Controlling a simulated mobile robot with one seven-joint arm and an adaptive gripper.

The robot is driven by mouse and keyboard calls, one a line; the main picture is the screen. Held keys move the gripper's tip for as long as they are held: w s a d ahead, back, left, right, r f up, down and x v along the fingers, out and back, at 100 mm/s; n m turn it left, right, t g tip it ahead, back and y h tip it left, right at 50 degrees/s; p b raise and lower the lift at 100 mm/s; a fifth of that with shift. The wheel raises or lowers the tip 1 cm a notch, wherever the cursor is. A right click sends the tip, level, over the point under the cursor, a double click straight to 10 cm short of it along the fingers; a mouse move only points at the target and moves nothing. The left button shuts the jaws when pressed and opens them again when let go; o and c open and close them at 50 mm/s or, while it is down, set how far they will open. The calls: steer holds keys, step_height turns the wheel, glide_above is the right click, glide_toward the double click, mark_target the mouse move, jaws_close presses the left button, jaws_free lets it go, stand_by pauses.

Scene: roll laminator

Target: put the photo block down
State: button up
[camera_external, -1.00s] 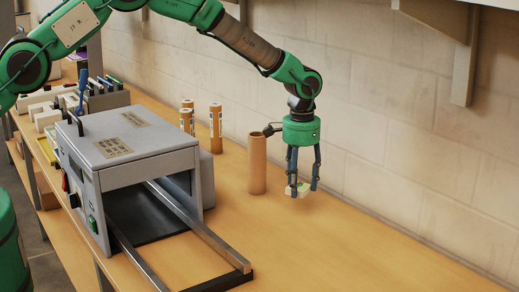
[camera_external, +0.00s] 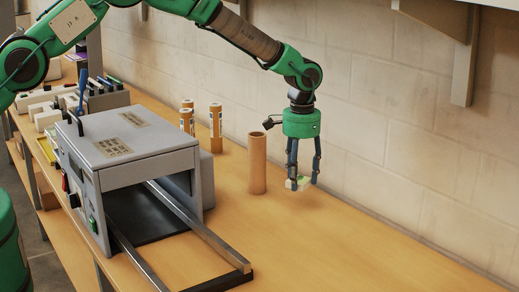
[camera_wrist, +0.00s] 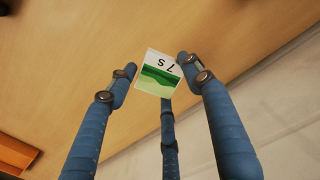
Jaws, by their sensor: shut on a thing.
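The photo block (camera_external: 304,184) is a small white block. In the wrist view its face (camera_wrist: 160,73) carries a green landscape picture and the printed mark "7 S", seen upside down. My gripper (camera_external: 301,178) points down over the wooden bench, right of the brown cardboard tube. Its blue fingers are shut on the photo block at their tips, and the fingertips (camera_wrist: 155,75) show around it in the wrist view. The external view does not clearly show whether the block touches the bench or hangs just above it.
A brown tube (camera_external: 257,164) stands upright just left of my gripper. The grey laminator (camera_external: 135,155) with its rails (camera_external: 200,228) fills the left. Several smaller tubes (camera_external: 215,128) stand behind it. The bench (camera_external: 350,245) is clear in front; the wall (camera_external: 410,150) is behind.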

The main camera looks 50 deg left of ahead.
steer(key=shift+s+a+r, duration=0.1)
steer(key=shift+a+r, duration=0.15)
steer(key=shift+a, duration=0.25)
steer(key=s+a+r+n+b, duration=0.15)
steer(key=s+a+r, duration=0.25)
steer(key=a, duration=0.8)
steer(key=s+a+r+b, duration=0.2)
steer(key=s+a+r, duration=0.2)
steer(key=a, duration=0.7)
steer(key=w+a+f+n+p, duration=0.2)
steer(key=w+a+f+n, duration=0.2)
steer(key=a+n, duration=0.2)
steer(key=w+a+f+n+p, duration=0.2)
steer(key=w+a+f+n, duration=0.2)
steer(key=a, duration=0.6)
steer(key=shift+w+a+n+p, duration=0.15)
steer(key=shift+w+n+p, duration=0.15)
steer(key=shift+n, duration=0.65)
steer(key=shift+s+f, duration=0.1)
steer(key=shift+f, duration=0.05)
steer(key=shift+f, duration=3.05)
steer(key=shift+f, duration=0.15)
